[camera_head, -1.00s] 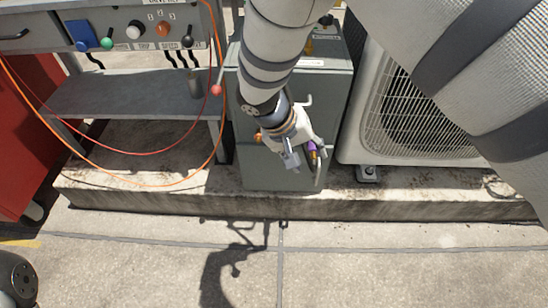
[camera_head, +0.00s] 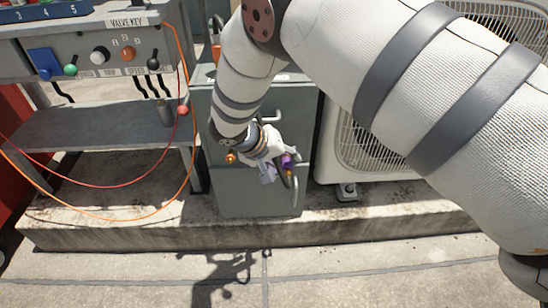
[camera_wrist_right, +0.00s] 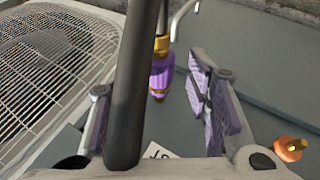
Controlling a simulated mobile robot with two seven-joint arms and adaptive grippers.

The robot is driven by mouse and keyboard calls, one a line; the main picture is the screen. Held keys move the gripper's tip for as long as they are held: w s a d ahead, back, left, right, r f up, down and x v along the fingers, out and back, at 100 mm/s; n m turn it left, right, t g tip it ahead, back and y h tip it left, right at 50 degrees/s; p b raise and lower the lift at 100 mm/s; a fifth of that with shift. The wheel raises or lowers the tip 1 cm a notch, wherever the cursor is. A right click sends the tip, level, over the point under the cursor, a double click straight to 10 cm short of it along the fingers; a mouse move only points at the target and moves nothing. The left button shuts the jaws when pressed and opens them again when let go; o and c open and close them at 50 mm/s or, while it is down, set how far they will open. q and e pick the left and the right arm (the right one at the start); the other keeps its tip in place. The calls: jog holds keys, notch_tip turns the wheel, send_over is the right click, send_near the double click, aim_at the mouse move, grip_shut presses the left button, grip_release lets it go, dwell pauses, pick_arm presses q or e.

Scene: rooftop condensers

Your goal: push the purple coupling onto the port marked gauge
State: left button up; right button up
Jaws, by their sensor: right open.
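The purple coupling (camera_head: 288,160) is in front of the grey cabinet (camera_head: 258,192), beside my right gripper (camera_head: 274,172). In the wrist view the coupling (camera_wrist_right: 161,76) has brass ends and sits between and just beyond the fingers of my right gripper (camera_wrist_right: 152,84), which are open and apart from it. A dark hose (camera_wrist_right: 133,85) crosses in front of the left finger. An orange-ringed brass port (camera_wrist_right: 290,148) is right of the gripper; it also shows in the head view (camera_head: 231,158). Its marking is not readable. My left gripper is not in view.
A bench (camera_head: 85,135) with coloured knobs and hanging red and orange hoses stands left of the cabinet. A condenser with a round grille (camera_head: 375,150) stands right. A concrete curb (camera_head: 120,235) runs along the front, with open paving before it.

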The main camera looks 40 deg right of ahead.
grip_shut()
jog(key=c, duration=0.7)
grip_release()
grip_shut()
jog(key=shift+s+a+p, duration=0.15)
jog(key=shift+s+p, duration=0.1)
jog(key=shift+p, duration=0.05)
jog(key=shift+s+a+r+p, duration=0.1)
jog(key=shift+s+a+p, duration=0.35)
jog(key=shift+s+p, duration=0.3)
jog(key=shift+s+a+p, duration=0.35)
jog(key=shift+s+p, duration=0.05)
jog(key=shift+s, duration=0.15)
jog(key=shift+s+a+p, duration=0.3)
jog(key=shift+s+p, duration=0.05)
jog(key=shift+s, duration=0.2)
